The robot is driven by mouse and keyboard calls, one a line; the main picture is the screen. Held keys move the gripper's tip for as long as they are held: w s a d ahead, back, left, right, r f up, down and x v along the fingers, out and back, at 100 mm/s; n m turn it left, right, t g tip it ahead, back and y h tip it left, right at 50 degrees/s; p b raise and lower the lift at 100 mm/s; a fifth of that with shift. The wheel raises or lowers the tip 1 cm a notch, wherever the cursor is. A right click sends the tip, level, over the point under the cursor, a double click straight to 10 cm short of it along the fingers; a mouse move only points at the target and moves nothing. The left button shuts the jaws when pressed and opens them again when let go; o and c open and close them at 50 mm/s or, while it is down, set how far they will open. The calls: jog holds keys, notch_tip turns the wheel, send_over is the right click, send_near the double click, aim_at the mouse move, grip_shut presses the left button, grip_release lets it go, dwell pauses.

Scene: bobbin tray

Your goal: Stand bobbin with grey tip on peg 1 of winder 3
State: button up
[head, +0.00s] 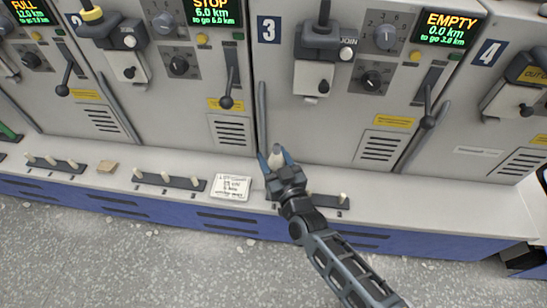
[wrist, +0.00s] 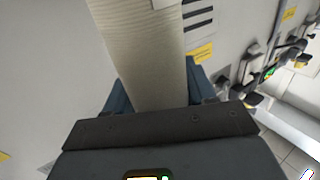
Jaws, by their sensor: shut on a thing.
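My gripper (head: 275,160) is shut on a cream bobbin (wrist: 145,60), which stands up between the fingers in the wrist view. In the head view only a small pale part of the bobbin (head: 278,155) shows. A grey tip cannot be clearly made out. Winder 3 carries the blue number plate 3 (head: 268,29) and a display reading EMPTY (head: 451,27). Its dark peg strip (head: 328,203) lies on the ledge, with one pale peg (head: 342,198) showing at its right. My gripper and wrist hide the strip's left part, so peg 1 cannot be told.
A white written card (head: 230,187) lies on the ledge just left of my gripper. Another peg strip (head: 168,180) with pale pegs and a small tan block (head: 107,166) are farther left. Levers (head: 427,122) jut from the winder fronts. The ledge right of winder 3's strip is clear.

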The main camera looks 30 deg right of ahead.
jog(key=shift+f+b, duration=0.35)
jog(key=shift+f, duration=0.15)
jog(key=o, duration=0.8)
jog(key=shift+s, duration=0.1)
jog(key=shift+s+a+p, duration=0.2)
jog(key=shift+s+p, duration=0.3)
jog(key=shift+s, duration=1.3)
jog(key=shift+s+a+p, duration=0.2)
jog(key=shift+s+p, duration=0.35)
jog(key=shift+s, duration=1.2)
jog(key=shift+s+a+p, duration=0.2)
jog(key=shift+s+p, duration=0.3)
jog(key=shift+s, duration=1.3)
